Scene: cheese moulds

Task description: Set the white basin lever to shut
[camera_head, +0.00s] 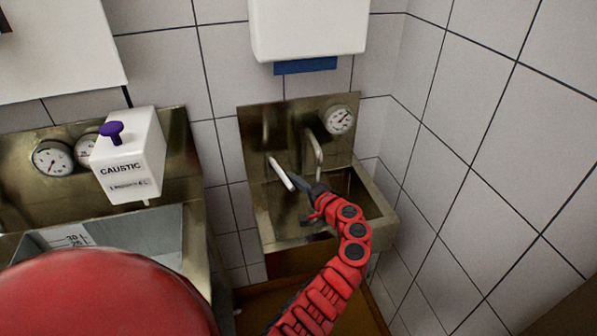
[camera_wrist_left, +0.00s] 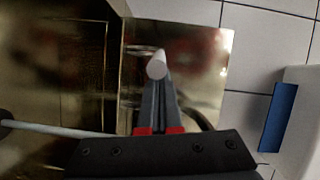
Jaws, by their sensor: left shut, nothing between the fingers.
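The white lever (camera_head: 280,173) sticks out at a slant from the metal back panel of the small basin (camera_head: 262,222) in the head view. My left gripper (camera_head: 293,179) is at the lever's lower front end, its fingers shut with nothing between them. In the left wrist view, the lever's rounded pale end (camera_wrist_left: 157,67) shows just beyond the tips of the shut fingers (camera_wrist_left: 158,85). Whether they touch it I cannot tell. A curved spout (camera_head: 315,148) stands to the right of the lever. My right gripper is not in view.
A round gauge (camera_head: 340,120) sits on the panel above the basin. A white dispenser (camera_head: 308,28) with a blue lower edge hangs above. At left are a caustic box (camera_head: 128,160) and a larger sink (camera_head: 140,232). The tiled wall closes off the right.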

